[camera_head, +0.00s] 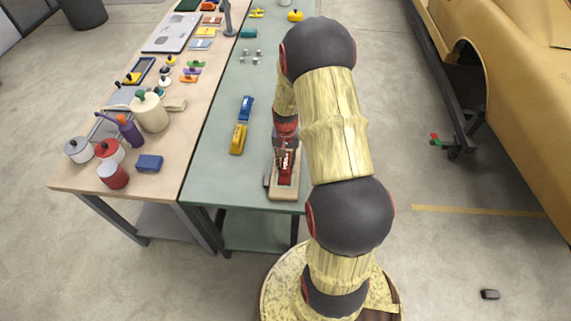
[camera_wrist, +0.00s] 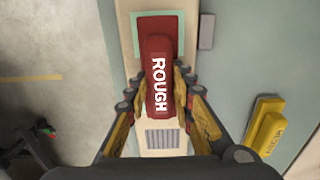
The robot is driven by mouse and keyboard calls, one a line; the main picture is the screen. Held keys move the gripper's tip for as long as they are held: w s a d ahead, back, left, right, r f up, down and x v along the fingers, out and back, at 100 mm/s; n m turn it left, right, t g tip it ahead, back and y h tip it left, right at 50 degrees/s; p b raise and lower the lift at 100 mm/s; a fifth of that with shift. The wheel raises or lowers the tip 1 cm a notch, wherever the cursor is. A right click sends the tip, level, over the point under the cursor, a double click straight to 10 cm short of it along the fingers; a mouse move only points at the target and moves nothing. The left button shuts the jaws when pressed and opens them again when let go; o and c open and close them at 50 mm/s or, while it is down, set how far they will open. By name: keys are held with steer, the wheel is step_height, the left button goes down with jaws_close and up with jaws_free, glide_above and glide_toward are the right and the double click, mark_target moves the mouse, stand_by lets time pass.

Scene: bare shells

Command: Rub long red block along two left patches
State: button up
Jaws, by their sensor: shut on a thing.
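The long red block (camera_wrist: 159,45) carries the word ROUGH in white. My gripper (camera_wrist: 160,80) is shut on it, with a finger on each long side. The block is over a narrow tan board (camera_wrist: 128,8), lengthwise along it; I cannot tell whether it touches. A grey striped patch (camera_wrist: 163,139) shows on the board beyond one end of the block. A pale patch (camera_wrist: 135,20) shows partly under the other end; any other patches are hidden. In the head view the red block (camera_head: 286,165) and the board (camera_head: 284,194) are near the green table's front edge.
A blue block (camera_head: 246,108) and a yellow block (camera_head: 238,139) lie on the green table (camera_head: 218,165), left of the board. A small grey piece (camera_wrist: 206,31) sits beside the board. The wooden table (camera_head: 85,180) at left holds pots and tools. A yellow car (camera_head: 510,90) stands at right.

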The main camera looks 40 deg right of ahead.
steer(key=shift+w+d, duration=0.4)
steer(key=shift+d, duration=0.1)
steer(key=shift+s+a, duration=0.15)
steer(key=shift+s+a, duration=0.85)
steer(key=shift+a, duration=0.15)
steer(key=shift+w+d, duration=1.05)
steer(key=shift+d, duration=0.1)
steer(key=shift+s, duration=0.1)
stand_by(0.7)
steer(key=shift+a, duration=0.1)
